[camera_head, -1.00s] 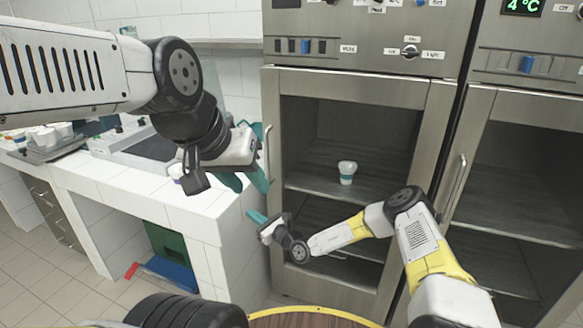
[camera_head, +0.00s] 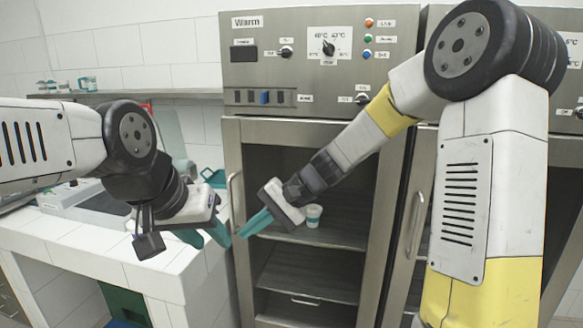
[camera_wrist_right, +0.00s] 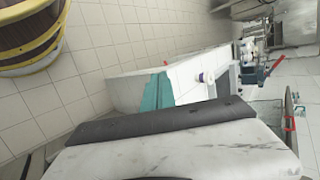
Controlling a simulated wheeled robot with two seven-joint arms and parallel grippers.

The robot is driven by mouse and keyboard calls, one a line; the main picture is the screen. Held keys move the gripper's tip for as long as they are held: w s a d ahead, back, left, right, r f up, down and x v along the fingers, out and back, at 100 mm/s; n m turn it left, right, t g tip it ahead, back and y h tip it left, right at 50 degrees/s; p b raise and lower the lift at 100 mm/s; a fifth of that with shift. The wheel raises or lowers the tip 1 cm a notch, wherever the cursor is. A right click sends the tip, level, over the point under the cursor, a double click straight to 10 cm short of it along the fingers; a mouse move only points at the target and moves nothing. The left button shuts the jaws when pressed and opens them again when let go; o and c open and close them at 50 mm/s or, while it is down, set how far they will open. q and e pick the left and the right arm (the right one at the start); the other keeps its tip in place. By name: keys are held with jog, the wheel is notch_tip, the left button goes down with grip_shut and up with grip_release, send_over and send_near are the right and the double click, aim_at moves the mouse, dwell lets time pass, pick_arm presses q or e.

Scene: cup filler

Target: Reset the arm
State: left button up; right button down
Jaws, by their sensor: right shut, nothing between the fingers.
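My right gripper (camera_head: 250,227) is shut and empty, in front of the left steel cabinet (camera_head: 232,150). Its teal fingers point down and left, close to the cabinet's handle (camera_head: 236,198); I cannot tell if they touch it. They also show in the right wrist view (camera_wrist_right: 158,92). My left gripper (camera_head: 208,238) is open and empty, in front of the white tiled counter (camera_head: 150,275). A white cup with a teal band (camera_head: 313,216) stands upright on a shelf inside the cabinet, partly beside my right gripper in the picture.
A second steel cabinet (camera_head: 424,200) stands to the right, partly behind my right arm. A wall shelf (camera_head: 150,94) holds small cups at the upper left.

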jog(key=s+d+r+n+t+h, duration=0.1)
jog(key=s+d+r+t+h, duration=0.2)
jog(key=s+d, duration=0.4)
jog(key=s+d+r+n+t+h, duration=0.1)
jog(key=s+d+r+t+h, duration=0.2)
jog(key=s+d, duration=0.5)
jog(key=d+r+h, duration=0.1)
jog(key=d+r, duration=0.1)
jog(key=d, duration=0.7)
jog(key=shift+s+r+n+t+h, duration=0.15)
jog(key=shift+r+n+t+h, duration=0.05)
jog(key=shift+n+t+h, duration=0.1)
pick_arm(q)
jog(key=shift+c, duration=0.3)
